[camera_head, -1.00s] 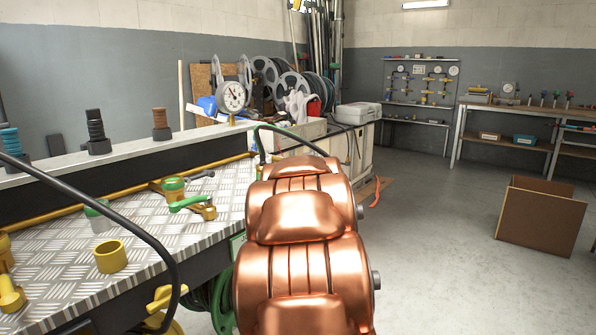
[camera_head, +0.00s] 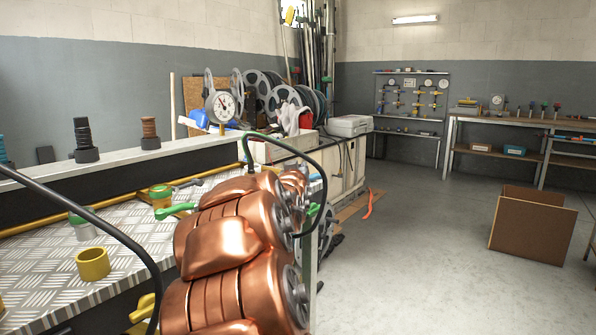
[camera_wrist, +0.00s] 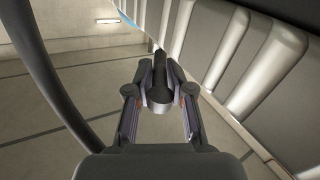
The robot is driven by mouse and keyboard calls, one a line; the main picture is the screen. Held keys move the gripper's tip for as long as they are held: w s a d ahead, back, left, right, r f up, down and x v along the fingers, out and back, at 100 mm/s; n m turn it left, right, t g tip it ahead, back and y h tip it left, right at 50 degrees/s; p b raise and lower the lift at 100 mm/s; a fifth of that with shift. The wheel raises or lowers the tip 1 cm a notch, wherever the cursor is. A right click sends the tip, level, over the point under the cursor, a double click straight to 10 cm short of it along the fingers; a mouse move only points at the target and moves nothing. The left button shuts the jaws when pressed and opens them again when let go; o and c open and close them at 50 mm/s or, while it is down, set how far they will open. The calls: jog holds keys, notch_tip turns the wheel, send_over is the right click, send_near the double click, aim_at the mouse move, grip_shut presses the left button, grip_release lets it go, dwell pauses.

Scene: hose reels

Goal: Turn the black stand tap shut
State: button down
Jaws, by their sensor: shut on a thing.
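In the wrist view my gripper (camera_wrist: 160,76) has its two fingers closed in around a dark, tapered piece with a pale collar, which I take to be the handle of the black stand tap (camera_wrist: 158,92). The piece stands between the fingers. Its lower end and the rest of the tap are hidden, so I cannot tell how far it is turned. In the head view my copper-coloured arm reaches over the right end of the bench and hides my gripper and the tap.
A black hose (camera_head: 110,225) arches across the front left. An open brown box (camera_head: 530,225) stands on the floor at right, with clear floor before it.

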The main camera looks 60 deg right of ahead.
jog(key=c, duration=1.2)
grip_release()
jog(key=shift+o, duration=0.2)
jog(key=shift+a, duration=0.1)
jog(key=v, duration=1.2)
jog(key=shift+c, duration=0.2)
